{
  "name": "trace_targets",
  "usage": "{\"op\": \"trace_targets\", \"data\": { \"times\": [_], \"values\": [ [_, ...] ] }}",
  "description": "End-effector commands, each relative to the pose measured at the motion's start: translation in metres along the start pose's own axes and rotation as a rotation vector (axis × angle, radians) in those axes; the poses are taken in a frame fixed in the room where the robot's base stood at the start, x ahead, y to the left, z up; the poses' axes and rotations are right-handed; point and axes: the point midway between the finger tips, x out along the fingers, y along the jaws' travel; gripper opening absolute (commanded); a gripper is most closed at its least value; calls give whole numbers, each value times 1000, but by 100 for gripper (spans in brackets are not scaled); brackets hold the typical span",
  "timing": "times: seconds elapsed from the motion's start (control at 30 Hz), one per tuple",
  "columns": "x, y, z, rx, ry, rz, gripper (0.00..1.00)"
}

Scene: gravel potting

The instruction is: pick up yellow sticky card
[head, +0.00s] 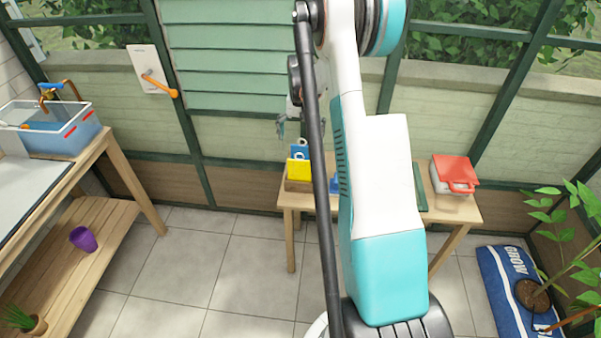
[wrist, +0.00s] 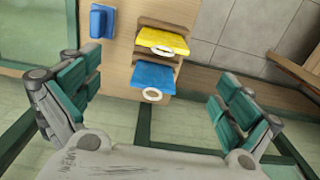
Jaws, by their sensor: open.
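The yellow sticky card (wrist: 163,41) stands in a small wooden holder (wrist: 146,24) on the wooden table, with a white ring on its edge. In the head view the yellow card (head: 299,170) shows at the table's left end. A blue card (wrist: 154,78) with a white ring is beside it in the same holder. My gripper (wrist: 158,108) is open and empty in the wrist view, its fingers wide apart, with both cards ahead between and beyond them.
A blue object (wrist: 101,21) lies on the table (wrist: 116,68) left of the holder. A red-lidded box (head: 454,174) is at the table's right end. A left bench holds a blue basin (head: 62,126). A purple pot (head: 83,239) is on its lower shelf. Tiled floor is clear between.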

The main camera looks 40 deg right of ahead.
Motion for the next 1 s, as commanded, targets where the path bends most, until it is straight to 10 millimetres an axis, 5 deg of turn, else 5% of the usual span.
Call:
{"op": "trace_targets", "data": {
  "times": [0.3,1.0],
  "values": [
    [59,-1,0,-2,1,0,98],
    [122,-4,2,-2,2,0,98]
  ]
}}
